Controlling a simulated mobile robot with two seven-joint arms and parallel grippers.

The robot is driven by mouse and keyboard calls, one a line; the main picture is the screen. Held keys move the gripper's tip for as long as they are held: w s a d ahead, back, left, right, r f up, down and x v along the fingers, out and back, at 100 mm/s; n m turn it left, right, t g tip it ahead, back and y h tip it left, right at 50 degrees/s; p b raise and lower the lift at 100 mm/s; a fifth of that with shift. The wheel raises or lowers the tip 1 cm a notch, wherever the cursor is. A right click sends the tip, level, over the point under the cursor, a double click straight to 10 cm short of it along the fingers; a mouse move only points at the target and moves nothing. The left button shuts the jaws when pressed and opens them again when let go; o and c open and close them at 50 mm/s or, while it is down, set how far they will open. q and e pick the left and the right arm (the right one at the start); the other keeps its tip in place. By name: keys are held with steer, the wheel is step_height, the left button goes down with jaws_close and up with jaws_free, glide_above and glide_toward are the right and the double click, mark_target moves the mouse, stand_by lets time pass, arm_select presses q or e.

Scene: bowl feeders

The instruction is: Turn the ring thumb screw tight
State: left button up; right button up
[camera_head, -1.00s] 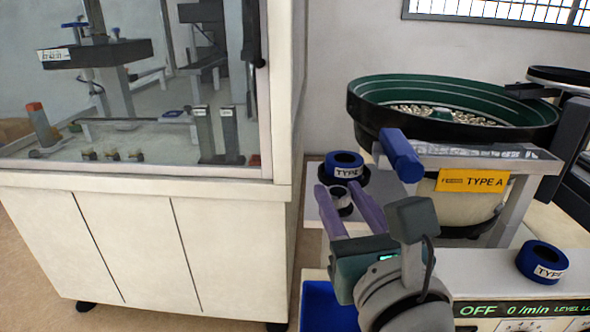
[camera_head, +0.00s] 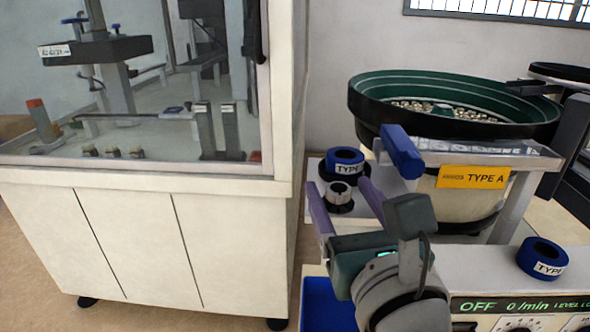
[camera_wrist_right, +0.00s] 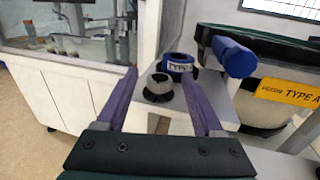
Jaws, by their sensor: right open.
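A small silver cylinder on a round black base (camera_head: 340,194), perhaps the ring thumb screw, stands upright on a light shelf. It also shows in the right wrist view (camera_wrist_right: 158,88), between and beyond the fingertips. Directly behind it is a blue ring with a TYPE label (camera_head: 345,161), also in the right wrist view (camera_wrist_right: 179,66). My right gripper (camera_head: 341,188) is open, with its purple fingers spread on either side of the silver cylinder's line. In the right wrist view the gripper (camera_wrist_right: 164,88) holds nothing. My left gripper is not in view.
A blue cylinder (camera_head: 402,151) juts out right of the shelf, near the right finger. A green bowl feeder (camera_head: 450,85) stands behind. A second blue TYPE ring (camera_head: 542,258) sits on the controller (camera_head: 480,258). A glazed cabinet (camera_head: 150,230) stands left.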

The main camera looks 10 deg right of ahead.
steer(key=s, duration=1)
steer(key=shift+a, duration=0.25)
